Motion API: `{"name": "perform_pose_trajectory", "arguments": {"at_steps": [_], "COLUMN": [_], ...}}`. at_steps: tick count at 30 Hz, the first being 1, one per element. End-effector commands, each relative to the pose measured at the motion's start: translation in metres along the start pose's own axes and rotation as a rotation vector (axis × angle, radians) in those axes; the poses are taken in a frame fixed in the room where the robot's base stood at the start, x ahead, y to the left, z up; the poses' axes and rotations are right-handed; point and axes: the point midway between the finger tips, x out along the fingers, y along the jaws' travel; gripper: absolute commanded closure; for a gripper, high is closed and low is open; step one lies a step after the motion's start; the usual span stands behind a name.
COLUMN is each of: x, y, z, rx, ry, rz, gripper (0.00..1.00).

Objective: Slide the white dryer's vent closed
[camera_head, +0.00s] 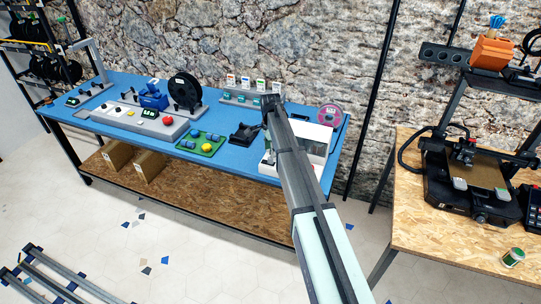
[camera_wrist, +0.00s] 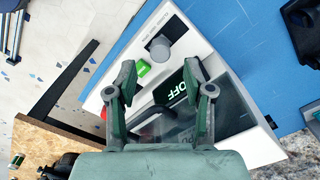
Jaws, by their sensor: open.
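The white dryer (camera_head: 316,131) stands at the right end of the blue table, partly hidden behind my arm in the head view. In the wrist view the dryer (camera_wrist: 188,36) fills the middle, tilted, with a grey knob (camera_wrist: 175,29), a dark square patch (camera_wrist: 157,48), a green button (camera_wrist: 143,68) and a display reading OFF (camera_wrist: 177,93). I cannot tell for sure which part is the vent. My gripper (camera_wrist: 160,73) is open and empty over the dryer's front. The fingers hide part of it, and contact cannot be judged.
The blue table (camera_head: 115,88) bears a black holder (camera_head: 243,134) and a green tray (camera_head: 197,146) left of the dryer. A pink spool (camera_head: 329,113) stands behind it. A wooden bench with a printer (camera_head: 472,181) is to the right, across a gap.

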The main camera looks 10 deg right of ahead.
Motion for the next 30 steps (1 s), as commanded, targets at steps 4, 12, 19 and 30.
{"name": "perform_pose_trajectory", "arguments": {"at_steps": [4, 12, 19, 30], "x": [0.022, 0.044, 0.047, 0.047], "y": [0.0, 0.0, 0.0, 0.0], "z": [0.0, 0.0, 0.0, 0.0], "rx": [0.0, 0.0, 0.0, 0.0], "ry": [-0.001, 0.0, 0.0, 0.0], "rz": [0.002, 0.0, -0.001, 0.0], "gripper": [0.48, 0.48, 0.48, 1.0]}}
